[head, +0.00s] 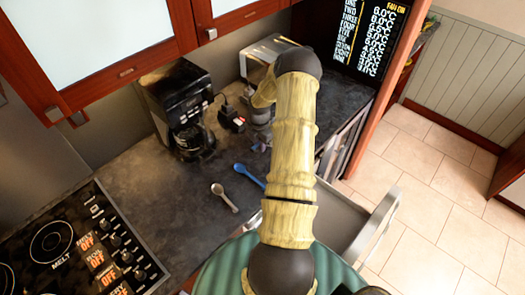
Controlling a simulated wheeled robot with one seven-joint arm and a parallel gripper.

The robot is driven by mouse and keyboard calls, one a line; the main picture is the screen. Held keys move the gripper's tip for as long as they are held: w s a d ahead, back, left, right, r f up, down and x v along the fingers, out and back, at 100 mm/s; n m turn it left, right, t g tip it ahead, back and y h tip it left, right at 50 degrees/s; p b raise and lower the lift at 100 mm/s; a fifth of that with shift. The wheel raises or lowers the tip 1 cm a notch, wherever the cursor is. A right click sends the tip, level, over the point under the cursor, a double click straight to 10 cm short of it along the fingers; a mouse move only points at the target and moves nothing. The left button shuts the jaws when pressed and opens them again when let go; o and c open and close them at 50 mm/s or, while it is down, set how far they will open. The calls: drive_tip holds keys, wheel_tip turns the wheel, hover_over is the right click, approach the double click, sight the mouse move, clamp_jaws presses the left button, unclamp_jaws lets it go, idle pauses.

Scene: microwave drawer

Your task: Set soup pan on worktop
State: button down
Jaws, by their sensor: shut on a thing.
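My arm rises from the bottom of the head view, bends at a dark elbow, and comes down to the left behind itself. My gripper (262,108) is at the far end, over the back of the dark worktop (165,205). Its fingers are small and mostly hidden by my arm. A grey rounded thing, seemingly the soup pan (254,115), shows just below the wrist, and the gripper is shut on it. I cannot tell whether the pan touches the worktop.
A black coffee maker (178,105) stands left of the pan, with a silver appliance (262,52) behind. A grey spoon (224,197) and a blue spoon (249,175) lie in front. A stove (70,245) is at left. An open drawer (345,210) juts out at right.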

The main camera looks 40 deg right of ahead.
drive_tip(key=shift+f, duration=0.9)
wheel_tip(320, 180, down, 4)
drive_tip(key=shift+r+p, duration=0.15)
drive_tip(key=shift+p, duration=1.05)
drive_tip(key=shift+f, duration=0.2)
drive_tip(key=shift+f+b, duration=0.2)
drive_tip(key=shift+b, duration=0.1)
drive_tip(key=c, duration=1.3)
unclamp_jaws()
drive_tip(key=shift+r, duration=0.1)
